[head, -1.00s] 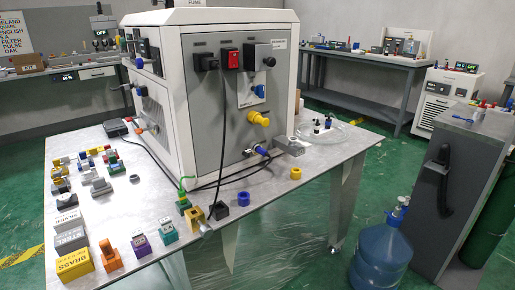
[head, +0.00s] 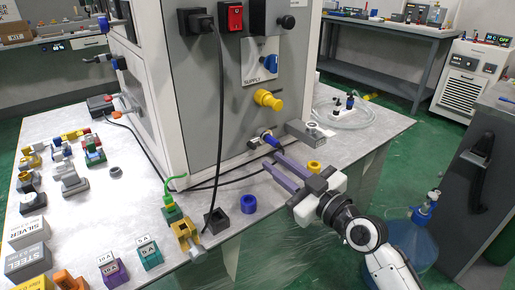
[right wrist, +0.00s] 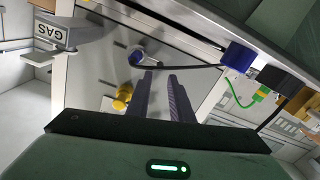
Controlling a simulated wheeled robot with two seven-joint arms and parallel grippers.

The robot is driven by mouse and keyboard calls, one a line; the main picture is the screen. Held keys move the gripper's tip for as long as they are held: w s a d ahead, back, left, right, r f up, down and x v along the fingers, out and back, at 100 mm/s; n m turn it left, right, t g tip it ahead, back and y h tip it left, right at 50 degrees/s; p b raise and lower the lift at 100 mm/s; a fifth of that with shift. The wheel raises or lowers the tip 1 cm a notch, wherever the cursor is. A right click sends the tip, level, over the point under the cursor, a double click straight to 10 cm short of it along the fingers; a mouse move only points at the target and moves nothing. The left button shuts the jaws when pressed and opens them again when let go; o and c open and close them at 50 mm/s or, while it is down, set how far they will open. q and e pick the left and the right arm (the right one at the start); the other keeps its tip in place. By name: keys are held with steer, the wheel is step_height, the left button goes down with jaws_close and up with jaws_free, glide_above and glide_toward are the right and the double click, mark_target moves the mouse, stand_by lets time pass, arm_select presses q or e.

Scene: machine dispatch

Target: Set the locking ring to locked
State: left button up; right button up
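On the machine's front panel, a yellow round fitting (head: 268,99) sticks out, and lower down a blue fitting with a pale ring (head: 268,138). I cannot tell which is the locking ring, nor its setting. In the right wrist view the yellow fitting (right wrist: 122,97) is left of the fingers and the blue one (right wrist: 136,56) lies just beyond their tips. My right gripper (head: 271,161) reaches in from the lower right, its purple fingers apart and empty. It also shows in the right wrist view (right wrist: 160,76). It is near the blue fitting, seemingly not touching. My left gripper is out of view.
A grey GAS block (head: 309,133) stands right of the blue fitting. A black cable (head: 220,110) hangs down the panel. Labelled blocks (head: 27,262) crowd the left.

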mark_target(255, 148)
steer(key=x, duration=0.8)
jaws_close()
